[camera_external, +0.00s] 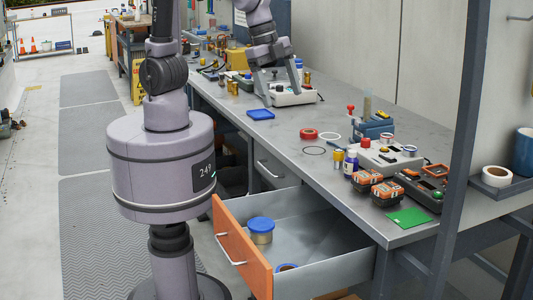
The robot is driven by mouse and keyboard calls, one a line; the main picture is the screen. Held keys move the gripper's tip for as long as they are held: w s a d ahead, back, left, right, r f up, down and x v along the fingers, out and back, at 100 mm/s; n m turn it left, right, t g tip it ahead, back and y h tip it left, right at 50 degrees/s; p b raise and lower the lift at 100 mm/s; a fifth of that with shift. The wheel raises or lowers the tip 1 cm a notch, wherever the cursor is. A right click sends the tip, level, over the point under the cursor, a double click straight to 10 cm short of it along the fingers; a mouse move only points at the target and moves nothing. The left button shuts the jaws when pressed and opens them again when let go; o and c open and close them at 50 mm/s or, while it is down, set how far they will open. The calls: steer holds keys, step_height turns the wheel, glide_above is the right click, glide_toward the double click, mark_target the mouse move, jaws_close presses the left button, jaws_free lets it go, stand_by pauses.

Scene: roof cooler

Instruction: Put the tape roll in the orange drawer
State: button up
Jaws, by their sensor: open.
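The drawer with the orange front (240,250) is pulled open under the workbench. A tin with a blue lid (261,229) stands inside it, and a blue round item (286,267) is partly hidden behind its front. A red tape roll (308,133) lies flat on the bench, and a white roll (495,177) sits on a side shelf at the right. I cannot tell which roll is meant. My gripper (283,96) is open, pointing down with fingers spread around or in front of a pale control box (292,95), farther back than the red roll. I see nothing held; contact is unclear.
A thin white ring (330,136) and dark ring (314,150) lie near the red roll. A blue tray (260,114), bottles, orange-black tool packs (387,193) and a green card (409,217) crowd the bench (345,188). A grey post (463,130) stands at the right.

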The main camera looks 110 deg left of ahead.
steer(key=s+a+r+n+t, duration=0.1)
steer(key=s+a, duration=0.3)
steer(key=s, duration=0.4)
steer(key=s+a+r+n+t+y, duration=0.1)
steer(key=s+a+r, duration=0.1)
steer(key=s+a, duration=0.3)
steer(key=s, duration=0.3)
steer(key=shift+a+y, duration=0.3)
